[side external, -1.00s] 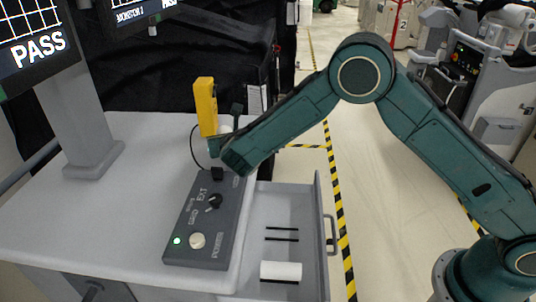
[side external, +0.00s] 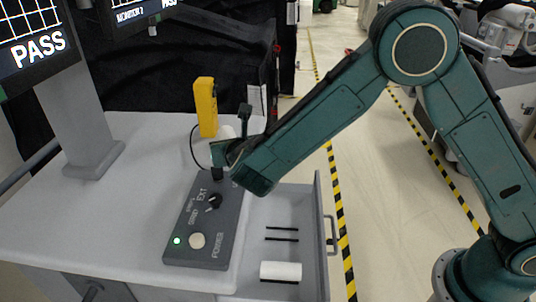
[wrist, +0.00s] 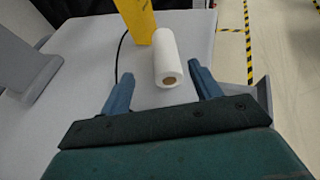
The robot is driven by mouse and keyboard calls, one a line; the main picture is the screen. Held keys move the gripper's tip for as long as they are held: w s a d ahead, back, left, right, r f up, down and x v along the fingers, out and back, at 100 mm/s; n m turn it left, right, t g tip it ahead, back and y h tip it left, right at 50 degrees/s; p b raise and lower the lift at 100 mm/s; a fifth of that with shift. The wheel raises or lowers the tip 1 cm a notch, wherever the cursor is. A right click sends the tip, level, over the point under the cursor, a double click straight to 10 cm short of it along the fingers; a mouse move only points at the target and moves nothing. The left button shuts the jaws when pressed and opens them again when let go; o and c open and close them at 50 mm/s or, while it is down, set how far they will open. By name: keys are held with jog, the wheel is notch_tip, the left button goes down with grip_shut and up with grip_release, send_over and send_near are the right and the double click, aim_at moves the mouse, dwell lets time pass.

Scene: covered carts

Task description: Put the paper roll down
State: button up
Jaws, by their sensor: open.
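A white paper roll (wrist: 166,52) with a brown core lies on the cart top, beside the foot of a yellow device, in the wrist view. Its near end is about level with my fingertips, and most of it is beyond them. In the side view only a bit of the roll (side external: 227,131) shows behind my gripper. My gripper (wrist: 158,75) is open, one finger to each side of the roll's near end, with gaps visible. In the side view my gripper (side external: 222,154) is low behind the control box. A second white roll (side external: 281,271) lies in the open drawer.
The yellow device (side external: 206,107) stands upright with a black cable. The control box (side external: 207,218) with knob and green light is on the cart top (side external: 110,215). The drawer (side external: 262,222) is pulled out at right. A monitor stand (side external: 80,130) is at left.

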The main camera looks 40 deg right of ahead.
jog(key=shift+v, duration=1.25)
jog(key=s+d+r+m+g+y, duration=0.1)
jog(key=s+d+r+m+g, duration=0.1)
jog(key=s+d+r+m, duration=0.45)
jog(key=s+d+r+m+g+y, duration=0.1)
jog(key=s+d+r+m+g, duration=0.3)
jog(key=d+m, duration=0.5)
jog(key=s+d+r+m+y, duration=0.1)
jog(key=s+m+y, duration=0.1)
jog(key=s+m, duration=1.3)
jog(key=s, duration=0.8)
jog(key=shift+s+d+g+y, duration=0.3)
jog(key=shift+d+y, duration=0.1)
jog(key=shift+s+m, duration=0.45)
jog(key=shift+s, duration=0.05)
jog(key=shift+c, duration=1.2)
